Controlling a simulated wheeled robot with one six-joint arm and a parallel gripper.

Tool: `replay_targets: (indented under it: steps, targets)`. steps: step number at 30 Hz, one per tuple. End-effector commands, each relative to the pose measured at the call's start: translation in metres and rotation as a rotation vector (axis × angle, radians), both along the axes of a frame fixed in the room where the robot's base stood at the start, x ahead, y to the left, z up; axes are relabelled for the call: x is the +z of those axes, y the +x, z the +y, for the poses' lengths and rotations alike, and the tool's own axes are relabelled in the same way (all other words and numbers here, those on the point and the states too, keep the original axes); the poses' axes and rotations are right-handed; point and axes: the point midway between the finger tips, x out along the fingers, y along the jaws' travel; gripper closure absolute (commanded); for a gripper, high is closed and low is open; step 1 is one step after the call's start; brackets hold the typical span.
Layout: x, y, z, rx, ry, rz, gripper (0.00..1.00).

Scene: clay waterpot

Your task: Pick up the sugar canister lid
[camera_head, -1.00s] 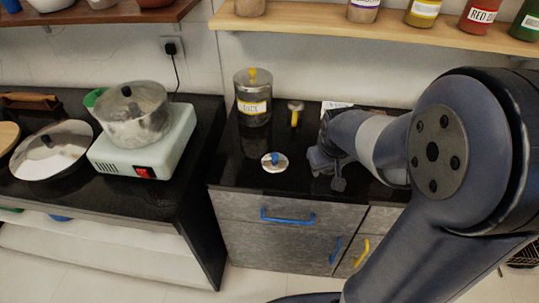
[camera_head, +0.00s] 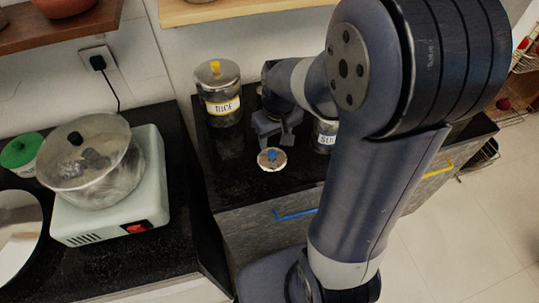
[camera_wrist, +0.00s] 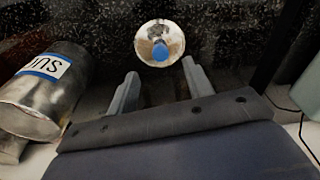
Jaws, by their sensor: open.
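The sugar canister lid, a round silvery disc (camera_head: 271,160) with a blue knob, lies flat on the black counter near its front edge. It also shows in the wrist view (camera_wrist: 153,36), just beyond my fingertips. My gripper (camera_head: 274,133) is open and empty, behind the lid in the head view and apart from it. Its two fingers (camera_wrist: 160,82) point toward the lid in the wrist view. A metal canister with a blue-bordered label (camera_head: 325,135) stands right of the lid, partly hidden by my arm. Its label, starting "SU", shows in the wrist view (camera_wrist: 42,90).
A canister labelled "RICE" (camera_head: 219,94) with a yellow-knobbed lid stands behind the lid, to the left. A pot (camera_head: 92,160) sits on a pale green cooker (camera_head: 115,190) on the left counter. A gap separates the two counters. A wooden shelf (camera_head: 230,9) is above.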

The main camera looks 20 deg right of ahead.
Motion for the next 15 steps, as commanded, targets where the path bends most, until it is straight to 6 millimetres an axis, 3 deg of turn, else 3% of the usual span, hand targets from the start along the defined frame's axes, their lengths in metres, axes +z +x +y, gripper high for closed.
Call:
replay_targets:
  steps: [8, 15]
  targets:
    - [-0.023, 0.003, 0.001, 0.0, 0.0, 0.001, 0.51]
    - [-0.055, 0.008, 0.001, 0.0, 0.0, 0.003, 0.51]
